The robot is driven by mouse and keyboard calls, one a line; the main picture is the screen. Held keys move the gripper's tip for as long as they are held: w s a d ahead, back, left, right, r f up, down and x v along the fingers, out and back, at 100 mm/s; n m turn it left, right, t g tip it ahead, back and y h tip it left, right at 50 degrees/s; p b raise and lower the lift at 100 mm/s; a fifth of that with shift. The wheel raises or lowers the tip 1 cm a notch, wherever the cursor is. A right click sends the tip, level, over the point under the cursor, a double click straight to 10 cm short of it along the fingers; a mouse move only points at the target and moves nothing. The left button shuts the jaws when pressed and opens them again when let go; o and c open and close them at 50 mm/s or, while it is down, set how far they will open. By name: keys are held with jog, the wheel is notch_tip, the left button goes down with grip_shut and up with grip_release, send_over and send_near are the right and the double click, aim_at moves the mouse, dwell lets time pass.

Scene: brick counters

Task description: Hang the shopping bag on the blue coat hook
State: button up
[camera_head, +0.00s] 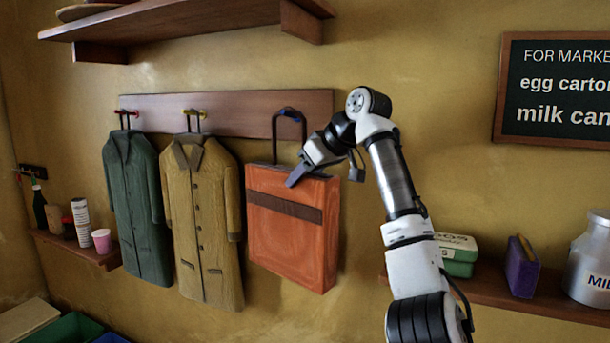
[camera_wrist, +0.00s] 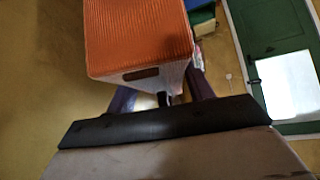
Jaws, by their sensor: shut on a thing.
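The shopping bag (camera_head: 290,245) is orange with a brown band and hangs upright in front of the wall. Its dark handle loop (camera_head: 274,138) rises to the blue coat hook (camera_head: 289,113) at the right of the wooden rack. The loop's top overlaps the hook; I cannot tell whether it rests on it. My gripper (camera_head: 297,174) is shut on the bag at its top edge, near the handle's base. In the wrist view the orange bag (camera_wrist: 140,40) lies beyond the fingers, with a dark piece between them; the hook is not visible there.
A green coat (camera_head: 138,210) hangs from the red hook (camera_head: 121,112) and a tan coat (camera_head: 205,225) from the yellow hook (camera_head: 203,113), just left of the bag. A shelf (camera_head: 190,20) juts out above the rack. A lower shelf (camera_head: 500,287) is at right.

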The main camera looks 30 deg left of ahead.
jog(key=o, duration=1.5)
jog(key=shift+o, duration=0.2)
jog(key=v, duration=1.4)
jog(key=shift+b, duration=0.4)
